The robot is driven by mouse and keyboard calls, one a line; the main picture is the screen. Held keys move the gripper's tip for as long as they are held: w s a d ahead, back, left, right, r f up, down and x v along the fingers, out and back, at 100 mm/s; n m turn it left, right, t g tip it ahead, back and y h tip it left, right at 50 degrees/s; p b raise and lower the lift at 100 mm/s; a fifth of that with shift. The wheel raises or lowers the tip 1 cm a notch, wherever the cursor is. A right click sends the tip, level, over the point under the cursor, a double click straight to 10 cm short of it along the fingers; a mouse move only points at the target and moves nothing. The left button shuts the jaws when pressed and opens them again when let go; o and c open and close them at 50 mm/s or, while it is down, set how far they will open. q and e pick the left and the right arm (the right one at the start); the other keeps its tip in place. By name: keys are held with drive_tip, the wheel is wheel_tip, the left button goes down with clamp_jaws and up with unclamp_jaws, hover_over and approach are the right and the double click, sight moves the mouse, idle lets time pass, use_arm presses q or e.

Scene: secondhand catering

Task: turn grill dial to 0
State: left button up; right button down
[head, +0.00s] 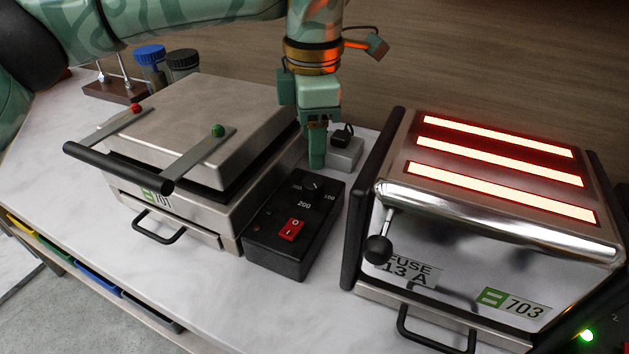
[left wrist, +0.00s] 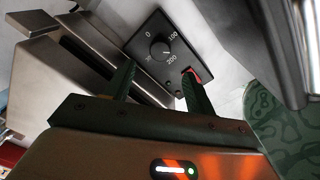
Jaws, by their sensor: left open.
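The grill (head: 215,125) marked 701 stands on the counter at left with its lid down. Its black control box (head: 270,240) is on its right side and carries a round black dial (head: 314,187) and a red switch (head: 291,229). In the left wrist view the dial (left wrist: 161,47) shows 0, 100 and 200 around it; its white mark seems turned toward 200, though it is small. My left gripper (head: 316,150) points down above the rear end of the box. Its fingers (left wrist: 160,88) are apart and empty, with the dial beyond them, not touched. My right gripper is out of view.
A second grill (head: 455,265) marked 703, with glowing bars on top, stands close on the right of the box. A grey socket block (head: 345,155) with a black plug is behind the box. Two capped jars (head: 150,60) stand at back left.

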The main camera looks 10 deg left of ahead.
sight(313, 182)
use_arm(q)
drive_tip(key=f+b, duration=0.2)
drive_tip(key=f, duration=0.6)
drive_tip(key=shift+w+f, duration=0.1)
drive_tip(key=shift+w, duration=0.1)
drive_tip(key=c, duration=1)
drive_tip(key=shift+o, duration=0.2)
